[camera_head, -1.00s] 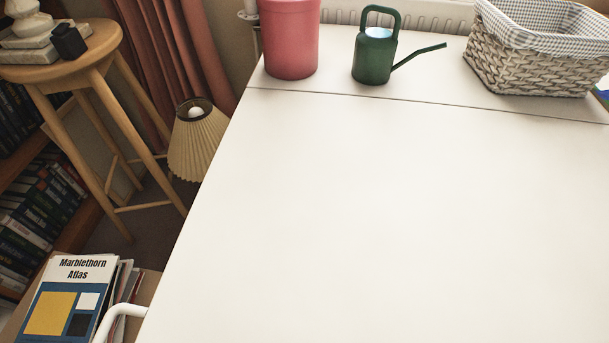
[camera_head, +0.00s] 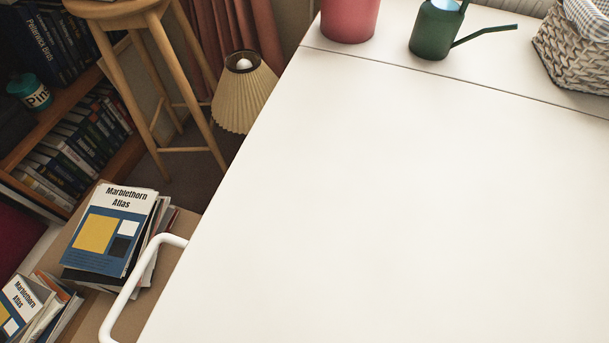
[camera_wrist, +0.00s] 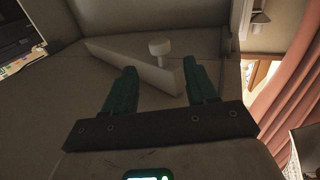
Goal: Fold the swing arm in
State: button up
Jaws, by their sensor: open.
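In the wrist view, a pale, straight bar (camera_wrist: 132,66) runs slantwise under a grey surface, with a round, stemmed knob (camera_wrist: 160,48) standing up from it; I take this bar to be the swing arm. My gripper (camera_wrist: 160,67) is open, its two dark green fingers pointing toward the bar. The knob shows between and beyond the fingertips, and nothing is held. I cannot tell whether the right finger touches the bar's end. The head view shows the white tabletop (camera_head: 370,200) from above, crossed by a seam; neither bar nor gripper shows there.
A white tube (camera_head: 125,300) bends beside the tabletop's left edge, near stacked magazines (camera_head: 110,230). A pleated lamp (camera_head: 243,95) and wooden stool (camera_head: 150,95) stand left. A red pot (camera_head: 348,18), green watering can (camera_head: 437,28) and basket (camera_head: 575,50) stand beyond the seam.

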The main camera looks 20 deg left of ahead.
jog(key=shift+v, duration=1.05)
jog(key=shift+f+p, duration=0.2)
jog(key=shift+p, duration=0.1)
jog(key=shift+c, duration=1.3)
jog(key=a+f+g+y+p, duration=0.1)
jog(key=f+y, duration=0.1)
jog(key=a+f+g+y+p, duration=0.1)
jog(key=f+y+p, duration=0.1)
jog(key=y, duration=0.1)
jog(key=s+a+f+n+g+y+p, duration=0.1)
jog(key=a+f+g+y+p, duration=0.1)
jog(key=shift+f+y, duration=0.3)
jog(key=c, duration=0.6)
jog(key=s+y+p, duration=0.1)
jog(key=s+m+y+p, duration=0.1)
jog(key=y, duration=0.1)
jog(key=s+a+g+y+p, duration=0.1)
jog(key=y+p, duration=0.1)
jog(key=shift+s+f+m, duration=0.25)
jog(key=shift+f+m, duration=0.15)
grip_shut()
jog(key=s+d+r+m+t+h+p, duration=0.1)
jog(key=d+r+m+t+p, duration=0.15)
jog(key=d+m, duration=0.35)
jog(key=s+d+r+m+t+p, duration=0.2)
jog(key=d+m+t+p, duration=0.2)
jog(key=d, duration=0.4)
jog(key=b+x, duration=0.2)
jog(key=x, duration=1.2)
jog(key=shift+b, duration=0.3)
